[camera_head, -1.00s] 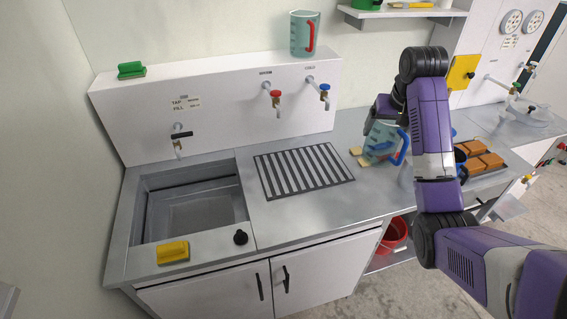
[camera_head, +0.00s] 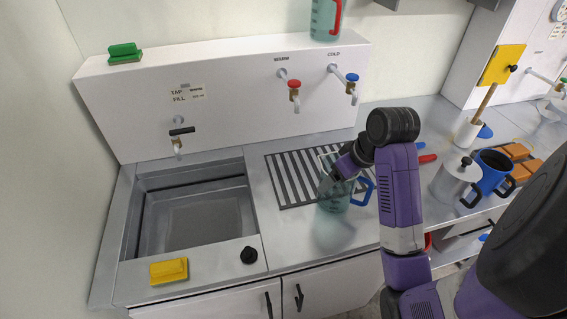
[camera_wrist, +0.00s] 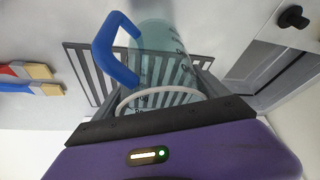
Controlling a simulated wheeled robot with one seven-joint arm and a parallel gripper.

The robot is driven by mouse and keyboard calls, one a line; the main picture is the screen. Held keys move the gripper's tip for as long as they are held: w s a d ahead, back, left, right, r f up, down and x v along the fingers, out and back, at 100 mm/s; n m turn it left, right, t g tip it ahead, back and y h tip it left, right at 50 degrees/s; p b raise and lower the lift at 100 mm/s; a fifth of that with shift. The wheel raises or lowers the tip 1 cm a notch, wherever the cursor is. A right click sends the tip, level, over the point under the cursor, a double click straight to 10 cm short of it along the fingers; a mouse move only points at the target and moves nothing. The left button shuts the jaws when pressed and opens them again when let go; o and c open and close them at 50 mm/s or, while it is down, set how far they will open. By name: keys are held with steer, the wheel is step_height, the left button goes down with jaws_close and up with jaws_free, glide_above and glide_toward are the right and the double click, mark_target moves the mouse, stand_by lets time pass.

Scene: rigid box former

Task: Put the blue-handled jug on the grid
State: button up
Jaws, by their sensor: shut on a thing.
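The blue-handled jug (camera_head: 333,196) is clear teal with dark markings. In the head view it is at the front right part of the grid (camera_head: 286,181), a dark frame with slats set in the counter. My gripper (camera_head: 331,178) is shut on the jug at its rim, coming from the upper right. In the wrist view the jug (camera_wrist: 165,62) fills the middle, its blue handle (camera_wrist: 108,50) to the left, and grid slats (camera_wrist: 97,83) show behind and through it. Whether the jug's base touches the grid or hangs above it I cannot tell.
The sink (camera_head: 200,215) lies left of the grid. Taps with red (camera_head: 294,85) and blue (camera_head: 352,78) knobs reach out above its back edge. A red-handled jug (camera_head: 325,20) stands on the ledge.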

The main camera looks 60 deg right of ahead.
steer(key=w+d, duration=0.4)
steer(key=w, duration=0.4)
steer(key=w+d+f+p, duration=0.1)
steer(key=w+d, duration=0.3)
steer(key=w, duration=0.4)
steer(key=shift+f, duration=0.25)
steer(key=shift+f, duration=0.1)
steer(key=o, duration=1.4)
steer(key=shift+c, duration=0.2)
steer(key=v, duration=1.2)
steer(key=shift+b, duration=0.45)
